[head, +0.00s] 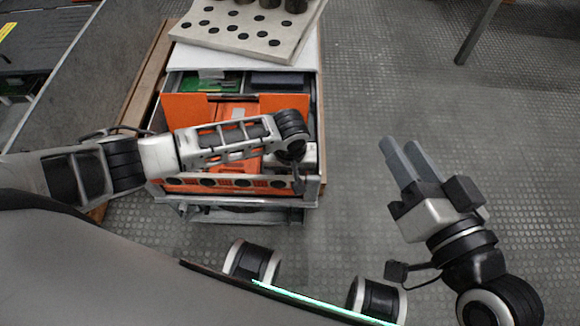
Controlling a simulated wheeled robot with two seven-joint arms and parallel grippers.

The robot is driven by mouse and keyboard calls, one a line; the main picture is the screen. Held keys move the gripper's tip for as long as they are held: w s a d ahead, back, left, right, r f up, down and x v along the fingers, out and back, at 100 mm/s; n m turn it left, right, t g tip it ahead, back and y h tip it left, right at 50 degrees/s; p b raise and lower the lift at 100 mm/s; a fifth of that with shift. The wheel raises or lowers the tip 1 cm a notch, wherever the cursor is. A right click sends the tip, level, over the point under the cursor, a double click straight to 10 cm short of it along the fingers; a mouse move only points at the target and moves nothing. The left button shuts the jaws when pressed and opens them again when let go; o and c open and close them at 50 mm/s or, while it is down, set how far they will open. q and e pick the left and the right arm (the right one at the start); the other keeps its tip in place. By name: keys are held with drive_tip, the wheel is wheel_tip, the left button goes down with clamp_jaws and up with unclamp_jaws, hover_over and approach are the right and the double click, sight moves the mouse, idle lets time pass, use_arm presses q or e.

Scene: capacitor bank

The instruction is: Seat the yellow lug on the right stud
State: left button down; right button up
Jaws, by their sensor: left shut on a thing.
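My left arm reaches in over an open cabinet drawer with orange panels (196,106). My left gripper (298,184) points down at the drawer's right front, mostly hidden behind its own wrist. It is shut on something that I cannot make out. I see neither the yellow lug nor the right stud; that corner of the drawer is covered by my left wrist. My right gripper (398,143) is over the bare floor right of the cabinet, well apart from it. Its two grey fingers are apart with nothing between them.
A pale plate (215,42) with several dark holes and black cylinders lies on the cabinet top behind the drawer. A grey bench (75,85) stands at the left. The patterned floor (400,70) right of the cabinet is clear, apart from a dark leg (478,32) at the back.

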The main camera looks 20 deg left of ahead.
use_arm(q)
drive_tip(key=shift+f, duration=0.15)
idle(0.6)
drive_tip(key=c, duration=1.4)
unclamp_jaws()
drive_tip(key=shift+a, duration=0.1)
